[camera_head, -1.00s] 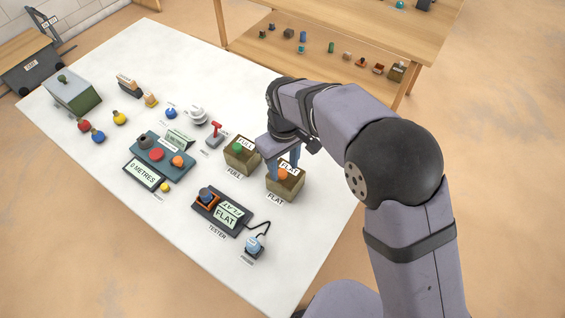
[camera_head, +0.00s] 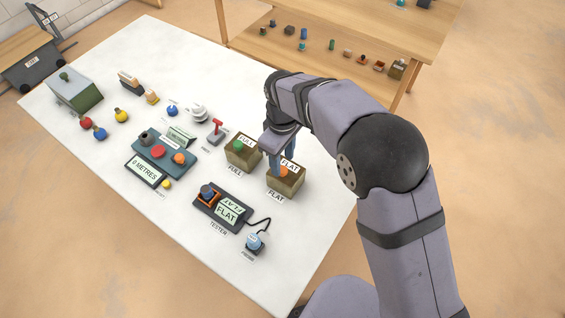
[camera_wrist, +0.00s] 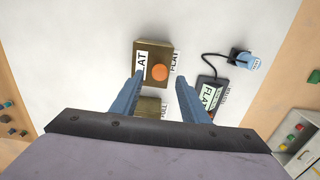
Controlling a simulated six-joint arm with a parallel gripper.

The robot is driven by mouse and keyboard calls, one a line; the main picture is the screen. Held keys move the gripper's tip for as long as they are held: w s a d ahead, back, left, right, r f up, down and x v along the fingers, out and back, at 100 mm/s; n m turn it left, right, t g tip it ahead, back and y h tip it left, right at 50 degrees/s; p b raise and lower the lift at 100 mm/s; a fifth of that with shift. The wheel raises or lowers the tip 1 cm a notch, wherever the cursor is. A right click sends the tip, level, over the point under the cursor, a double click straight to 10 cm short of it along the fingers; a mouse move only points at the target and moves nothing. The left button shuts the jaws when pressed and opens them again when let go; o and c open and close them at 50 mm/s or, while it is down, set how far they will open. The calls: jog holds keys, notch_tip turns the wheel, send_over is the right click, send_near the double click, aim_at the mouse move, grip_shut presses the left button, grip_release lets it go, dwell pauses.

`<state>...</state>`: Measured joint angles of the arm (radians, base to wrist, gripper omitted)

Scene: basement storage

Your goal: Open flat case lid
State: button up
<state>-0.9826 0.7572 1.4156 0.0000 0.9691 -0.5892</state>
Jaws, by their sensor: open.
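The flat case (camera_head: 285,186) is a brown box with an orange knob (camera_head: 283,171) on its lid and a FLAT label. The lid looks shut. The box also shows in the wrist view (camera_wrist: 150,50), with its orange knob (camera_wrist: 159,72) seen between my fingers. My gripper (camera_head: 282,164) is open and just over the lid, with one finger on each side of the knob. It also shows in the wrist view (camera_wrist: 160,79). I cannot tell whether the fingers touch the knob.
A like box labelled FULL (camera_head: 241,158), with a green knob, stands close beside the flat case. A tester (camera_head: 222,208) showing FLAT and its cabled probe (camera_head: 256,241) lie nearer the table's front edge. Other devices and coloured knobs fill the table's left.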

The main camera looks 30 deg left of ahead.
aim_at(283, 169)
jog(key=shift+f+p, duration=0.3)
jog(key=shift+f, duration=1.35)
jog(key=shift+c, duration=0.6)
grip_shut()
jog(key=w, duration=0.7)
jog(key=shift+o, duration=0.6)
grip_release()
